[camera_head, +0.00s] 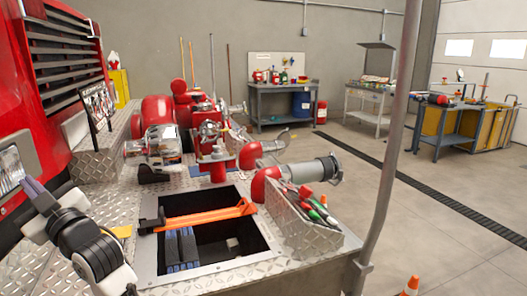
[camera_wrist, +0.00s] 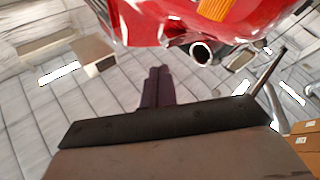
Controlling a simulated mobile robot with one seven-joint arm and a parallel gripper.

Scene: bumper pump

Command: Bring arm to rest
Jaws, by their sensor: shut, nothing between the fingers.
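My gripper (camera_head: 36,188) is at the lower left in the head view, with its dark fingers together and empty. It is raised in front of the red truck's headlight (camera_head: 10,168), over the left side of the diamond-plate bumper (camera_head: 85,165). In the wrist view my gripper (camera_wrist: 155,72) shows as two narrow dark fingers side by side, with nothing between them. The wrist view looks toward a tiled ceiling, with red truck bodywork (camera_wrist: 165,22) across the top. From the wrist view I cannot tell the gap to the truck.
An open bumper compartment (camera_head: 210,235) holds blue hose and an orange strap (camera_head: 205,215). Red pump fittings (camera_head: 215,160) stand behind it. A tool tray (camera_head: 300,220) is to the right, near a grey pole (camera_head: 390,140). Workbenches (camera_head: 282,100) stand farther back, with open floor between.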

